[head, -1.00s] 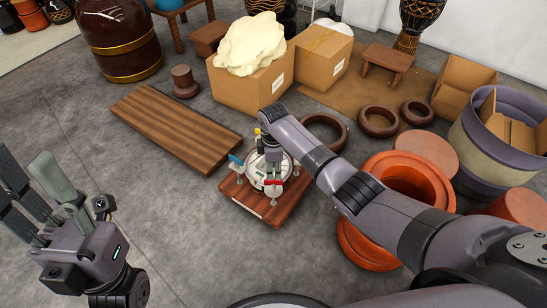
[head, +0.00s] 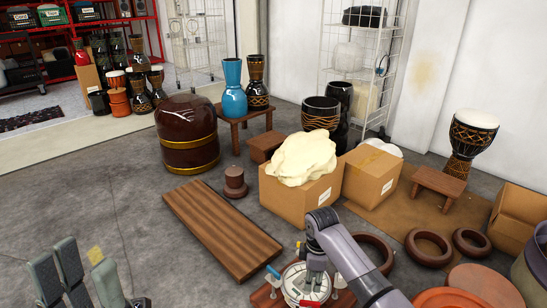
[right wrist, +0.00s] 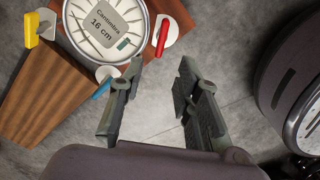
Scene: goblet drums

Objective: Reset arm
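My right gripper (right wrist: 160,85) is open, with nothing between its fingers in the right wrist view. In the head view its arm reaches over the round white gauge (head: 293,284), and the hand partly covers it. The gauge, labelled "Cantombra 16 cm" (right wrist: 104,24), sits on a reddish wooden board (head: 262,296), with yellow, red and blue clamps around it. In the right wrist view the fingers are beside the gauge's lower right edge.
A long wooden plank (head: 222,230) lies left of the board. A box with pale hide (head: 290,198), another carton (head: 372,180) and dark rings (head: 428,246) lie beyond. A brown barrel (head: 188,135) stands farther back. An orange drum part (head: 460,298) is at lower right. Floor at left is clear.

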